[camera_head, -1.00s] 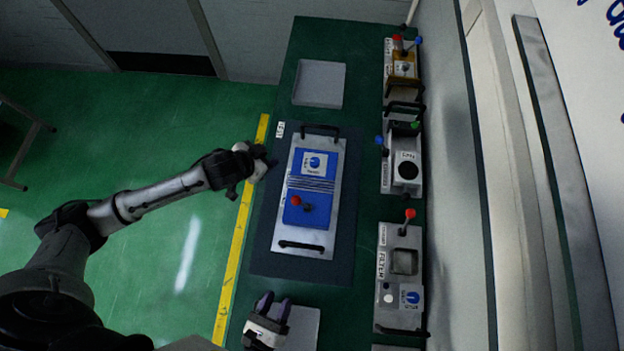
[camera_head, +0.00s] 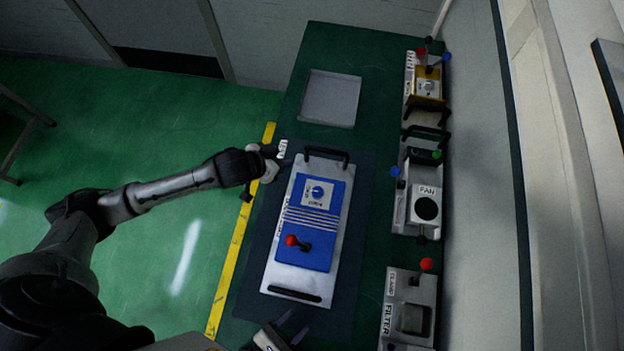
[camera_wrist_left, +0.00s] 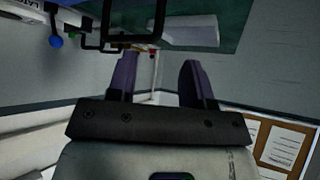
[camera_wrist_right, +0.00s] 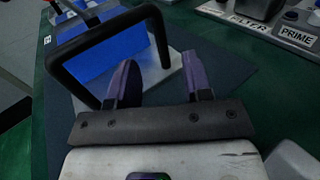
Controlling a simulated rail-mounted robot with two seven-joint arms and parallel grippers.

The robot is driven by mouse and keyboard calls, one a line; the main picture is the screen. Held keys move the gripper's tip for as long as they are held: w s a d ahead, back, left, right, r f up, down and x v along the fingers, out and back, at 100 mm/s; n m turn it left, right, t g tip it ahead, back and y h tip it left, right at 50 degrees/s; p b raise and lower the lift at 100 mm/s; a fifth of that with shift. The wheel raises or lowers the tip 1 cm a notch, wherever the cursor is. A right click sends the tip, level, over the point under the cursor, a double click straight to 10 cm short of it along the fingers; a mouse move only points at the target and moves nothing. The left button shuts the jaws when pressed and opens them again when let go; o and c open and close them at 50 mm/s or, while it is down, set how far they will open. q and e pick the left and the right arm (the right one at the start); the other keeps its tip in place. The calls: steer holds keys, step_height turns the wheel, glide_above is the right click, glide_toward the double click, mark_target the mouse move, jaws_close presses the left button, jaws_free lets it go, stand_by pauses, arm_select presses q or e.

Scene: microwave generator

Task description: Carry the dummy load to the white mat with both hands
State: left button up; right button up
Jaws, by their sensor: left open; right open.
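The dummy load appears to be the blue unit on a silver plate (camera_head: 312,215), with a black handle at each end, lying on a dark mat (camera_head: 345,290). My left gripper (camera_head: 279,158) is open beside the far-left corner, apart from the far handle (camera_head: 326,154). A black handle (camera_wrist_left: 132,40) shows ahead of its fingers (camera_wrist_left: 156,68). My right gripper (camera_head: 290,328) is open and empty near the near handle (camera_head: 294,296).
Along the bench's right side stand a yellow-topped unit (camera_head: 428,88), a fan unit (camera_head: 425,208) and a filter unit (camera_head: 408,310), with upright knobs. The wall is close behind them. Green bench surface around the pale mat is clear.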

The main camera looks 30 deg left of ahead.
mark_target(305, 153)
arm_select(q)
steer(key=x, duration=1.3)
steer(key=shift+w+f, duration=0.2)
steer(key=shift+w, duration=0.15)
arm_select(e)
steer(key=x, duration=0.7)
steer(key=shift+w, duration=0.35)
arm_select(q)
jaws_close()
arm_select(e)
jaws_close()
arm_select(q)
steer(key=shift+d+r, duration=0.1)
steer(key=shift+r, duration=0.15)
arm_select(e)
steer(key=shift+r, duration=0.15)
